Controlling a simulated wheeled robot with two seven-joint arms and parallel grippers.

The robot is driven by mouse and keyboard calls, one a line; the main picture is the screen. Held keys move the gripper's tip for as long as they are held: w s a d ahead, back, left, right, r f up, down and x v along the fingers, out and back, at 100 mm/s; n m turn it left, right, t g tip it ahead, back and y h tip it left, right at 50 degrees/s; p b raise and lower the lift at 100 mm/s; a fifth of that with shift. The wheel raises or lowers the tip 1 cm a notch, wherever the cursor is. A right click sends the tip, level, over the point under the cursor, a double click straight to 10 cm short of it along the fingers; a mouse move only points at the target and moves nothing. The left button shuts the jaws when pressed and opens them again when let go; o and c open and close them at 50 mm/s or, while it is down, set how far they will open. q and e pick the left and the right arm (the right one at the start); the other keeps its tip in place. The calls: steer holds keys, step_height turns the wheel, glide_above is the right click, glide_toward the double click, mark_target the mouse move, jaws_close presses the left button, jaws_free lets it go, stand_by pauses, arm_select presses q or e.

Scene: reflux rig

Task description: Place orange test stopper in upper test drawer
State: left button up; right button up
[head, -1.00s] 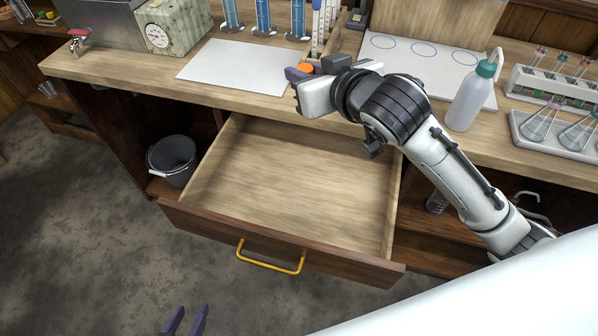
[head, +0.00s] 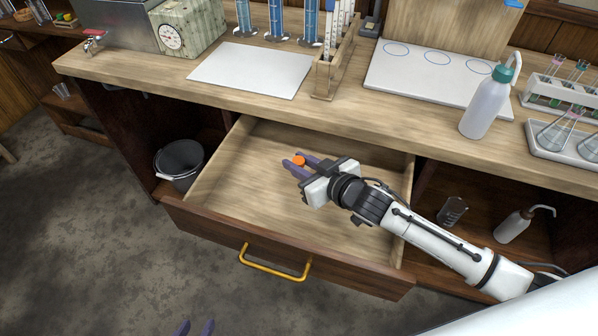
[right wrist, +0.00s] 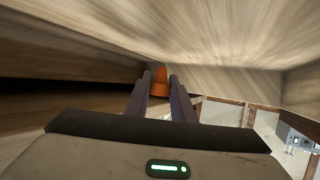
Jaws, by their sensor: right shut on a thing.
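The orange test stopper (head: 299,161) is between the purple fingertips of my right gripper (head: 300,163), which is shut on it. In the right wrist view the stopper (right wrist: 160,80) shows upright between the two fingers. The upper test drawer (head: 235,185) is pulled open below the worktop. It is empty inside, with a yellow handle (head: 275,262) on its front. My right gripper is over the drawer's open interior in the head view; how high above the drawer floor is hard to tell. My left gripper (head: 195,328) shows only its fingertips at the bottom edge, apart and empty.
The worktop edge (head: 350,118) runs behind the drawer. A wooden rack (head: 325,80) with tubes, a white sheet (head: 250,70) and a wash bottle (head: 487,105) stand on it. A dark bucket (head: 180,160) is left of the drawer. The drawer's left half is clear.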

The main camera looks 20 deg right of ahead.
steer(key=shift+f, duration=1.5)
steer(key=shift+f+b, duration=0.1)
steer(key=shift+b, duration=0.2)
steer(key=shift+f, duration=0.15)
steer(key=o, duration=1)
steer(key=shift+s+r, duration=0.1)
steer(key=shift+r, duration=0.25)
steer(key=p+v, duration=0.1)
steer(key=v, duration=0.6)
steer(key=shift+s+d, duration=0.1)
steer(key=shift+d, duration=0.05)
